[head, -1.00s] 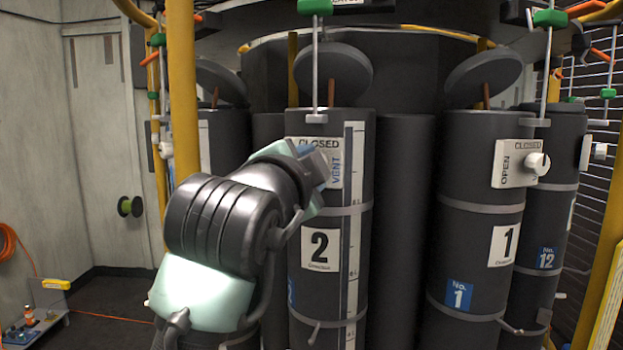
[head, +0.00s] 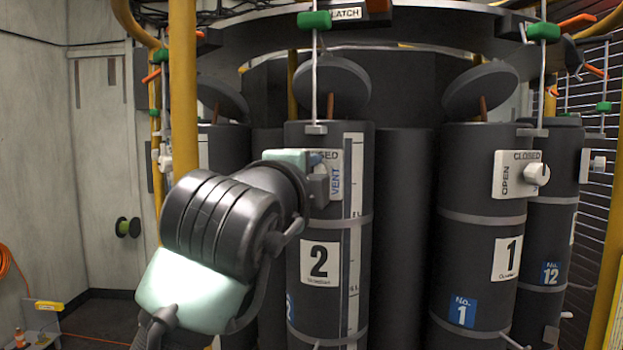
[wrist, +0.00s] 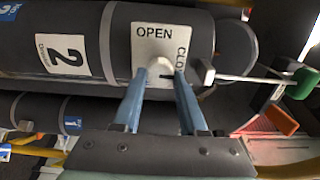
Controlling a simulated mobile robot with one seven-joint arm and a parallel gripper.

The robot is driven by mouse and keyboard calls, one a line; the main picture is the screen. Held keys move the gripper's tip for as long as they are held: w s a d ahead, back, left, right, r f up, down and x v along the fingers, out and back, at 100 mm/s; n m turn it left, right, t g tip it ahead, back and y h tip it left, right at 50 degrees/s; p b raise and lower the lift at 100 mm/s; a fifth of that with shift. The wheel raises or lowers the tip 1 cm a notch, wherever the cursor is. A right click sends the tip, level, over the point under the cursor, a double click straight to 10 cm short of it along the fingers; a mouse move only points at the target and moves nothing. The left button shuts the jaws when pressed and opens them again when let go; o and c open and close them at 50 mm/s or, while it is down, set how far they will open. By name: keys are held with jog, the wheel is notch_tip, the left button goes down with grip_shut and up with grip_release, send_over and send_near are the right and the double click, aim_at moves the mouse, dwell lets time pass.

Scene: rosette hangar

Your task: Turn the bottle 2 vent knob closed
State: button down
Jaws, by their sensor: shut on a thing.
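Bottle 2 (head: 300,225) is a dark upright cylinder marked with a large 2 in the head view. Its white vent plate (head: 333,190) is partly covered by my arm; VENT and the end of CLOSED show. In the wrist view the plate (wrist: 150,42) shows OPEN and part of CLOSED. The pale round vent knob (wrist: 161,68) sits on the plate between the tips of my gripper (wrist: 160,82). The two blue fingers are shut on it. In the head view the knob is hidden behind my gripper (head: 318,178).
Bottle 1 (head: 478,245) stands to the right with its own plate and white knob (head: 536,174). A yellow post (head: 183,90) rises close to my arm on the left. A thin rod with a green block (head: 314,20) hangs above bottle 2.

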jog(key=shift+c, duration=2.2)
grip_release()
jog(key=b+v, duration=0.4)
jog(key=v, duration=0.9)
jog(key=shift+b, duration=0.4)
jog(key=s+d+n+t+y, duration=0.1)
jog(key=s+n+t, duration=0.4)
jog(key=n, duration=0.5)
jog(key=s+d+r+n+t+y, duration=0.1)
jog(key=s+n+t+y, duration=0.2)
jog(key=n, duration=0.8)
jog(key=shift+s+d+r+t+y, duration=0.2)
jog(key=shift+s+d+t+y, duration=0.15)
jog(key=shift+s+t, duration=0.75)
